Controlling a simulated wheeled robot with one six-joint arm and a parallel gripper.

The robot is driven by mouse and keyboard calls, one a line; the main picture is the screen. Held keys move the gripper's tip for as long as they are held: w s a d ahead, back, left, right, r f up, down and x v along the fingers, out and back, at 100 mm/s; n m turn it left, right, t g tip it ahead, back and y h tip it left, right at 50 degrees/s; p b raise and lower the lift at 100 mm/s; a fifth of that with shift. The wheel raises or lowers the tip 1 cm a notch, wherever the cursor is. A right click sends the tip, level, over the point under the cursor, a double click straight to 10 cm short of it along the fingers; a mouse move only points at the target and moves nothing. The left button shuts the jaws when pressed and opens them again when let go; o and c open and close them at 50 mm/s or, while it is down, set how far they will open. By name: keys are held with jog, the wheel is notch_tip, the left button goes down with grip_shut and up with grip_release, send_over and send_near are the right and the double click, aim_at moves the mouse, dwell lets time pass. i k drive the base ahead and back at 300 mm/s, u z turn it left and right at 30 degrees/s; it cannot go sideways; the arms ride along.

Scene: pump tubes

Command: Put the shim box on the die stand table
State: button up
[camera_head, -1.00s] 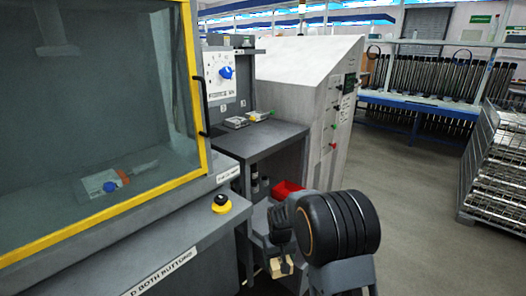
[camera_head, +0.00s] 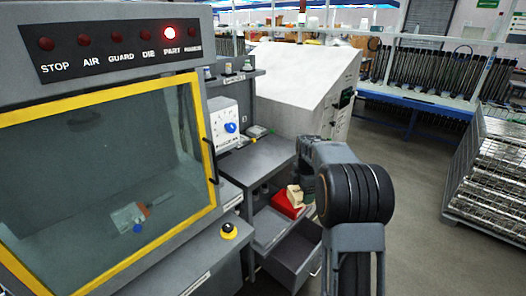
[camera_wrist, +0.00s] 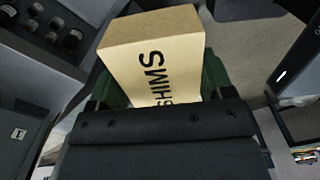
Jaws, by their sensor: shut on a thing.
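The shim box (camera_wrist: 150,60) is a cream block marked "SHIMS"; it fills the middle of the wrist view. My gripper (camera_wrist: 160,95) is shut on it, with dark green fingers on both sides. In the head view the box (camera_head: 294,190) hangs below my gripper (camera_head: 306,188), in front of the red bin; the fingers are partly hidden by my arm. The grey table (camera_head: 258,156), which I take as the die stand table, is to the left of and behind the box. The box is apart from the tabletop.
A dial unit (camera_head: 227,127) and small items stand at the table's back; its front top is clear. Below are a red bin (camera_head: 285,206) and an open grey drawer (camera_head: 290,252). The yellow-framed guard machine (camera_head: 100,170) is left, a pale cabinet (camera_head: 300,80) behind.

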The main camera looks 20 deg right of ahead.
aim_at(265, 160)
jog(key=i, duration=0.95)
